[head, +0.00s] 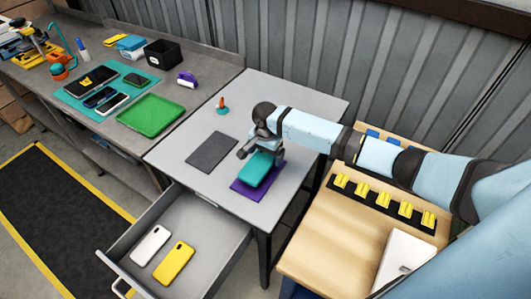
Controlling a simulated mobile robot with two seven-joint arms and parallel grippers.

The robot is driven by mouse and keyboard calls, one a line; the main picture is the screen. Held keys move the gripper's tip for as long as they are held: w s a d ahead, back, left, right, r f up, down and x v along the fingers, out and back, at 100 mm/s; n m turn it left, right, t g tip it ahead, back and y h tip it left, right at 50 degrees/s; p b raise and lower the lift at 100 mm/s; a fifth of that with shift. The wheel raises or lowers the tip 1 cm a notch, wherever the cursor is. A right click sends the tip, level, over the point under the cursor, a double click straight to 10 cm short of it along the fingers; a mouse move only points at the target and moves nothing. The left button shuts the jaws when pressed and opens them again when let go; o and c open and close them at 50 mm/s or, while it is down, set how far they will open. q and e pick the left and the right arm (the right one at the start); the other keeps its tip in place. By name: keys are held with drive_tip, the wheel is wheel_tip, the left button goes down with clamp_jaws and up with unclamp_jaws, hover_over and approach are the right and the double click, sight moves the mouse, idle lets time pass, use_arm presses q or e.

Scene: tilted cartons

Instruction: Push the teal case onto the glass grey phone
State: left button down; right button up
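The teal case (257,171) lies on a purple mat (240,190) near the front right corner of the grey table. My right gripper (259,153) is low over the case's far end, seemingly touching or just above it; its finger gap is unclear. I cannot make out a glass grey phone at the case; anything beneath the case is hidden. A small dark grey item (135,80) lies on the teal mat (72,101) on the left bench; I cannot tell whether it is that phone. My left gripper is out of view.
A dark grey mat (212,152) lies left of the case, and a small orange-tipped item (222,107) stands behind it. The open drawer (205,255) holds a white phone-shaped item (151,245) and a yellow one (174,263). A green tray (151,115) sits on the bench.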

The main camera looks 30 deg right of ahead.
wheel_tip(320, 180, up, 14)
drive_tip(key=b, duration=0.1)
idle(0.6)
drive_tip(key=shift+f, duration=0.15)
